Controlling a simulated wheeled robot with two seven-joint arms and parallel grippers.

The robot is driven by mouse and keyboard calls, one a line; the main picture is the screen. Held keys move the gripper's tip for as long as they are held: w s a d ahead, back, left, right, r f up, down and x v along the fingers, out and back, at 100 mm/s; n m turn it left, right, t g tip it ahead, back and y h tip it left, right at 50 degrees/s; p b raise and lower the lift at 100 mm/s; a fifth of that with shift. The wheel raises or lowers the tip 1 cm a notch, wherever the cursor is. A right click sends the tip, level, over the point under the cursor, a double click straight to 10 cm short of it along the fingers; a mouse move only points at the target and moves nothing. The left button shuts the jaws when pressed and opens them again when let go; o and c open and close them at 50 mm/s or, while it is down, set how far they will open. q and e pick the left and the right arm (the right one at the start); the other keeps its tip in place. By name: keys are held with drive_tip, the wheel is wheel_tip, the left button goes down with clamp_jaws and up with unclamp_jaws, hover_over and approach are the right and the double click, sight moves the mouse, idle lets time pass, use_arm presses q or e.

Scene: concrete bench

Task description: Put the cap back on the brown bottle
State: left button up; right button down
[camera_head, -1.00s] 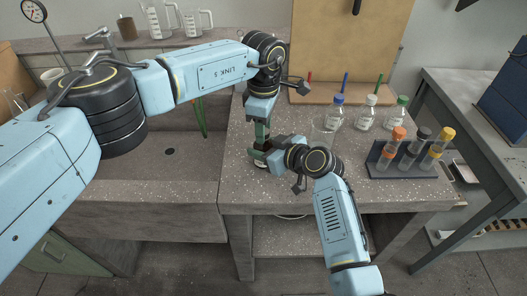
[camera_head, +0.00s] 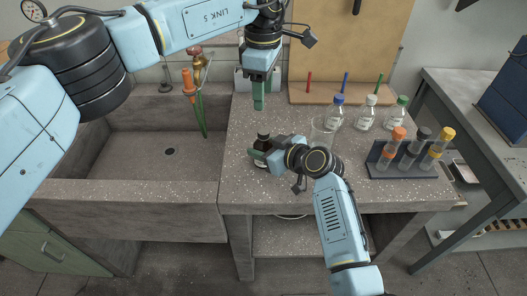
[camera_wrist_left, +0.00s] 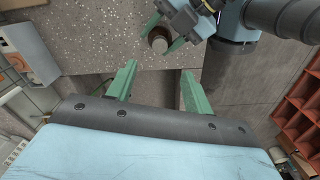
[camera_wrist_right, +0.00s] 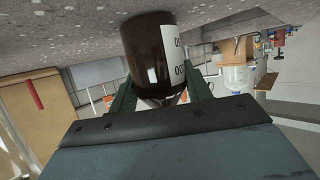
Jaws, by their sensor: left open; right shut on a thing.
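The brown bottle (camera_head: 263,143) stands upright on the bench near the sink. My right gripper (camera_head: 262,157) is shut around its body from the right. The right wrist view shows the bottle (camera_wrist_right: 150,48), with its white label, between the right fingers. A dark top shows on the bottle; it looks like the cap, seated on the neck, but it is too small to be sure. My left gripper (camera_head: 259,103) is above and behind the bottle, open and empty. In the left wrist view its fingers (camera_wrist_left: 160,85) are apart and the bottle (camera_wrist_left: 158,40) is beyond them.
A clear beaker (camera_head: 322,133) stands just right of the bottle. Capped bottles (camera_head: 366,117) and a tube rack (camera_head: 402,165) with several tubes are farther right. The sink (camera_head: 160,150) is at left. A wooden board (camera_head: 340,95) stands behind.

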use_arm(q)
drive_tip(key=shift+r, duration=0.7)
use_arm(e)
drive_tip(key=c, duration=0.6)
unclamp_jaws()
use_arm(q)
wheel_tip(320, 180, up, 2)
drive_tip(key=shift+r+p, duration=0.15)
drive_tip(key=shift+p, duration=1)
use_arm(e)
drive_tip(key=v, duration=1.3)
drive_tip(key=shift+s+d, duration=0.15)
drive_tip(key=shift+s, duration=0.05)
